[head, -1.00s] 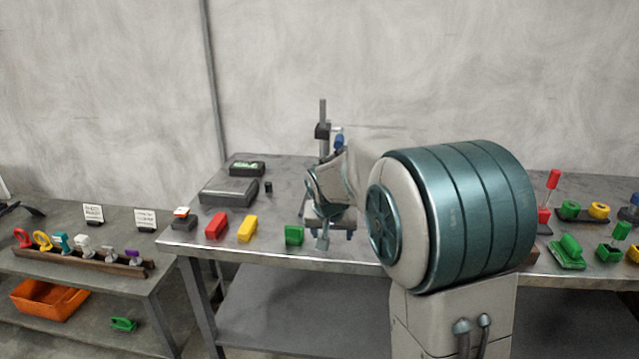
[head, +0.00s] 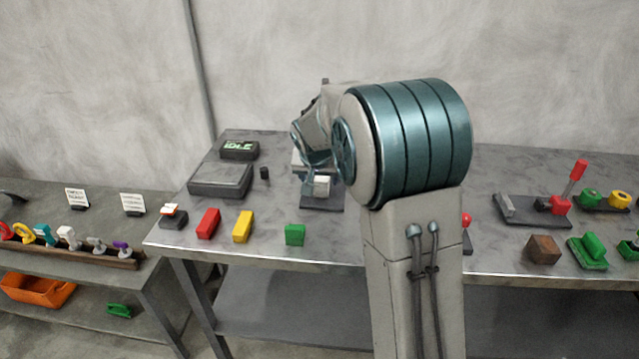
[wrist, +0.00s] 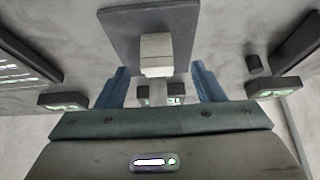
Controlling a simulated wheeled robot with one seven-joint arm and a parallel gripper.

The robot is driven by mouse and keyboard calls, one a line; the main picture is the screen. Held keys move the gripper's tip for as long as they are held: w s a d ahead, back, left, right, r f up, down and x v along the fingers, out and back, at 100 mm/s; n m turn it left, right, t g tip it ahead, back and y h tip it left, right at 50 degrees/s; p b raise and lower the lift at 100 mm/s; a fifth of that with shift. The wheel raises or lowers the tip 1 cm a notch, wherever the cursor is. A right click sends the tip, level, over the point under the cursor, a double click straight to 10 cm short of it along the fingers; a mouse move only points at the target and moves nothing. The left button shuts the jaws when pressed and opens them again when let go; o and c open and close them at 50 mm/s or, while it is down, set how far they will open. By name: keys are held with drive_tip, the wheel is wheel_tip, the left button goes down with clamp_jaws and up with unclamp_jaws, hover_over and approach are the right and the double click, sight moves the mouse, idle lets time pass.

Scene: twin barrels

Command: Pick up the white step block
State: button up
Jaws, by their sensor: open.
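The white step block (head: 322,185) sits on a dark grey base plate (head: 330,204) on the table, partly hidden by my arm. In the wrist view the pale stepped block (wrist: 156,52) stands on the dark plate (wrist: 118,30). My gripper (wrist: 160,70) is open there, with one blue finger on each side and the block in line with the gap. I cannot tell whether the fingertips reach past the block. In the head view my arm hides most of the gripper.
Red (head: 208,223), yellow (head: 243,226) and green (head: 295,235) blocks lie along the table's front edge. A dark flat box (head: 220,180) and a small display box (head: 239,149) stand behind. A brown cube (head: 543,250) and a red-handled lever (head: 575,172) are at the right.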

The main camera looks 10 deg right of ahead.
sight(321, 180)
drive_tip(key=x, duration=0.5)
drive_tip(key=shift+w+d+p, duration=0.15)
drive_tip(key=shift+d+p, duration=0.15)
drive_tip(key=shift+d, duration=0.05)
drive_tip(key=shift+w+f, duration=0.15)
drive_tip(key=shift+f, duration=0.15)
drive_tip(key=shift+r, duration=0.1)
clamp_jaws()
